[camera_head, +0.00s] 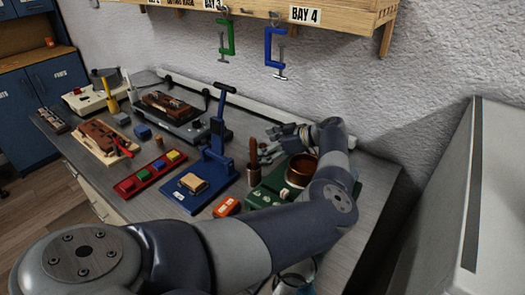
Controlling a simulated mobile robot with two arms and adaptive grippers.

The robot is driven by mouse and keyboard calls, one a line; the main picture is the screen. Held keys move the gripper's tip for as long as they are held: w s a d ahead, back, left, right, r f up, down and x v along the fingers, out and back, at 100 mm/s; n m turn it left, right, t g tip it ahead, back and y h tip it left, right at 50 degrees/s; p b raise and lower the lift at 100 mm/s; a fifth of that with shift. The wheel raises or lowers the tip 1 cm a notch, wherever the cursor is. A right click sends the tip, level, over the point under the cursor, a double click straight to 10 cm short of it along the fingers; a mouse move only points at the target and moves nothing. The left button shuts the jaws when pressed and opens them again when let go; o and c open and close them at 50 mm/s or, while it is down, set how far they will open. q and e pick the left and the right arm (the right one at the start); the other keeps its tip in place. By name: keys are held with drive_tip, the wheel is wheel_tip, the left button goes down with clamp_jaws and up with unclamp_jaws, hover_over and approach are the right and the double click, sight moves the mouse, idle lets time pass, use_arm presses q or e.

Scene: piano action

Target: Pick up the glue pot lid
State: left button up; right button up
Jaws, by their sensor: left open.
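A copper-brown glue pot (299,171) stands on a green base (263,194) at the right end of the workbench, partly covered by my left arm. I cannot make out its lid clearly; it may be hidden by my gripper or arm. My left gripper (268,154) is open, near the back of the bench. In the picture it is just above and left of the pot, its fingers toward the left. I cannot tell whether it touches anything.
A brown-handled tool stands in a holder (253,174) left of the pot. A blue press (214,160), an orange box (227,207) and a red tray of coloured blocks (151,175) stand further left. Clamps (270,50) hang from the shelf above.

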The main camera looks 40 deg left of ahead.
sight(263, 144)
use_arm(q)
drive_tip(key=c, duration=1.1)
drive_tip(key=shift+c, duration=0.2)
use_arm(e)
drive_tip(key=shift+w, duration=0.15)
use_arm(q)
drive_tip(key=shift+r, duration=0.55)
wheel_tip(263, 144, up, 11)
drive_tip(key=w+d+b, duration=0.2)
drive_tip(key=d, duration=0.6)
drive_tip(key=w+d+b, duration=0.1)
drive_tip(key=w+d, duration=0.2)
drive_tip(key=d, duration=0.6)
drive_tip(key=shift+w+b, duration=0.2)
drive_tip(key=shift+b, duration=0.15)
use_arm(e)
drive_tip(key=shift+f, duration=1.85)
